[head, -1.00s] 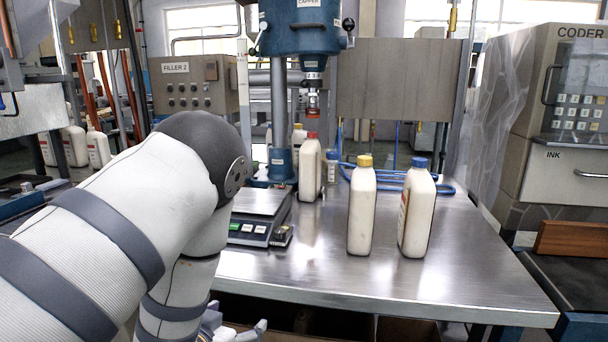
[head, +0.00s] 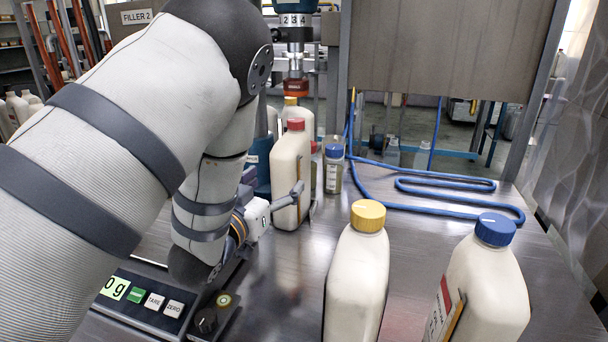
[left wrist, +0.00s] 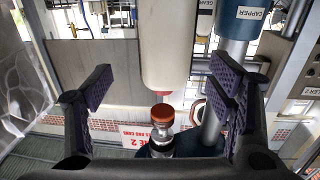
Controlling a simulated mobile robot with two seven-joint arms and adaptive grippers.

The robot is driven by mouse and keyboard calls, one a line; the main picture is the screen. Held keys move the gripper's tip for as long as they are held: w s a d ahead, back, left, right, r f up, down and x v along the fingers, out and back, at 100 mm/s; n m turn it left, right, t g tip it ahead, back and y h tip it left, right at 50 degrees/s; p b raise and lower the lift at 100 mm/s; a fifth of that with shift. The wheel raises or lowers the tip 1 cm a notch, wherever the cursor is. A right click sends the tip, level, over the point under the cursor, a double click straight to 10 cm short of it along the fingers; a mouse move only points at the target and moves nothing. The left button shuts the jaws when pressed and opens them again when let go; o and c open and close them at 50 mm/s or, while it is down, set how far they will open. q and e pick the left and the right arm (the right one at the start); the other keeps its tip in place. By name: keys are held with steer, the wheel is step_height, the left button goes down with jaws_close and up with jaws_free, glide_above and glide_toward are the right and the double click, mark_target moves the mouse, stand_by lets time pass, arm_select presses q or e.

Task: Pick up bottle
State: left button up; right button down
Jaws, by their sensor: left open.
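A white bottle with a red cap (head: 290,160) stands upright on the metal table (head: 275,300), beside the capper. My left gripper (head: 291,198) reaches it from the left, with one grey finger across the bottle's lower side. In the left wrist view the red-capped bottle (left wrist: 168,48) lies between the spread dark pads of my left gripper (left wrist: 163,85), with a gap on both sides. A yellow-capped bottle (head: 356,275) and a blue-capped bottle (head: 485,280) stand nearer. My right gripper is out of view.
The scale (head: 145,300) lies under my left arm. A small blue-lidded jar (head: 334,172) stands just right of the red-capped bottle. The orange capper head (head: 296,88) hangs above and behind it. A blue hose (head: 440,190) lies on the table at right. Another bottle is behind.

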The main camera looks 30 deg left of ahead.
mark_target(292, 160)
arm_select(q)
steer(key=w, duration=0.3)
steer(key=w+a, duration=0.1)
steer(key=w, duration=0.2)
steer(key=w+a+b, duration=0.1)
steer(key=w, duration=0.3)
steer(key=shift+a, duration=0.1)
steer(key=shift+r, duration=0.15)
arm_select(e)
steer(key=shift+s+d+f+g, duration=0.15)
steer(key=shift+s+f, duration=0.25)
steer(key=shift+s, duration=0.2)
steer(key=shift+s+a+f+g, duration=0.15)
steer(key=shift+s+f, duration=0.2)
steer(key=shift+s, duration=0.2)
arm_select(q)
steer(key=c, duration=1.7)
steer(key=shift+r, duration=0.1)
jaws_close()
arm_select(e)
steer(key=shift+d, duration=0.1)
arm_select(q)
steer(key=shift+r, duration=0.1)
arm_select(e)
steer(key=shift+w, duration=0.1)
